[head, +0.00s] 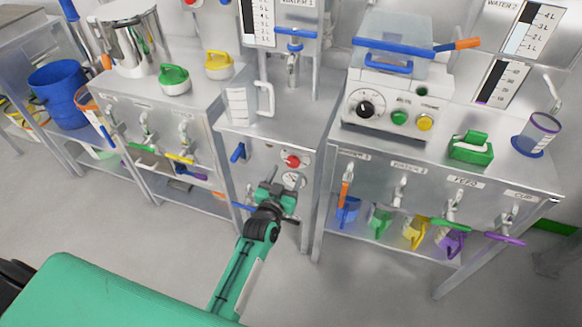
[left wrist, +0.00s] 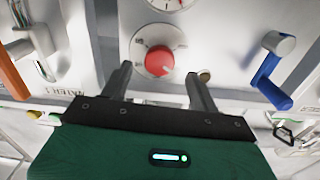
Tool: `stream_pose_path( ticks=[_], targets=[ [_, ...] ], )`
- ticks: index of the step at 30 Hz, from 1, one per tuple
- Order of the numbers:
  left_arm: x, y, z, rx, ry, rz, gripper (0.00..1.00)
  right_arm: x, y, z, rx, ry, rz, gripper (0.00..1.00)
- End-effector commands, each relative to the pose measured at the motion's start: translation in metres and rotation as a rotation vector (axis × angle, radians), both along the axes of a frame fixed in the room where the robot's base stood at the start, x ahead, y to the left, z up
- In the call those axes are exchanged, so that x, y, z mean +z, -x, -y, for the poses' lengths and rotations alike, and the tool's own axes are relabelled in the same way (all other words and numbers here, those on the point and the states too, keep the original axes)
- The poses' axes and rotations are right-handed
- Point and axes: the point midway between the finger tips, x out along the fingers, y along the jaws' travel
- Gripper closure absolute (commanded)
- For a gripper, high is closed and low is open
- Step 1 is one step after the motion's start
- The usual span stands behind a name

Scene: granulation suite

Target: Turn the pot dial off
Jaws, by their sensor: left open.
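A red round dial (head: 292,161) with a pale ring sits on the front panel of the middle steel stand, above a white gauge (head: 292,180). The red dial also shows in the left wrist view (left wrist: 155,60), just beyond the fingertips; the gauge (left wrist: 170,4) is at the top edge there. My left gripper (head: 270,186) is open and empty in front of the panel, slightly below and left of the dial in the head view. In the left wrist view its fingers (left wrist: 160,72) are spread to either side of the dial's lower part. Contact cannot be told. My right gripper is not in view.
A blue lever (head: 237,153) sticks out left of the dial, and appears at right in the left wrist view (left wrist: 270,75). A white unit with a black knob (head: 365,107) stands on the right bench (head: 470,175). A steel pot (head: 132,38) stands at left. Open floor lies in front.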

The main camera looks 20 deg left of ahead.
Motion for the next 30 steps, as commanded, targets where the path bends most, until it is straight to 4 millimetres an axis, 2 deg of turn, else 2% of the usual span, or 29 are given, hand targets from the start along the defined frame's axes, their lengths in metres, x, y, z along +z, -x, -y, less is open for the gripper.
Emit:
stream_pose_path(
  ticks=[3, 9, 21, 28, 30],
  targets=[
    [0.000, -0.020, 0.001, 0.000, 0.000, 0.001, 0.39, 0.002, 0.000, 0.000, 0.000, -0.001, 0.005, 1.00],
    [-0.001, -0.038, 0.001, 0.000, 0.000, -0.001, 0.39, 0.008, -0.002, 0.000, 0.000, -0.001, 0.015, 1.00],
    [0.000, -0.043, 0.002, 0.000, 0.000, 0.000, 0.39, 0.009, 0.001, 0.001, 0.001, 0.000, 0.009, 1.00],
    [0.000, -0.043, 0.002, 0.000, 0.000, 0.000, 0.83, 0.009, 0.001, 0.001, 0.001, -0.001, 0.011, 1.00],
    [0.000, -0.043, 0.002, 0.000, 0.001, 0.000, 0.83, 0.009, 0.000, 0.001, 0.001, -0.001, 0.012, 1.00]
  ],
)
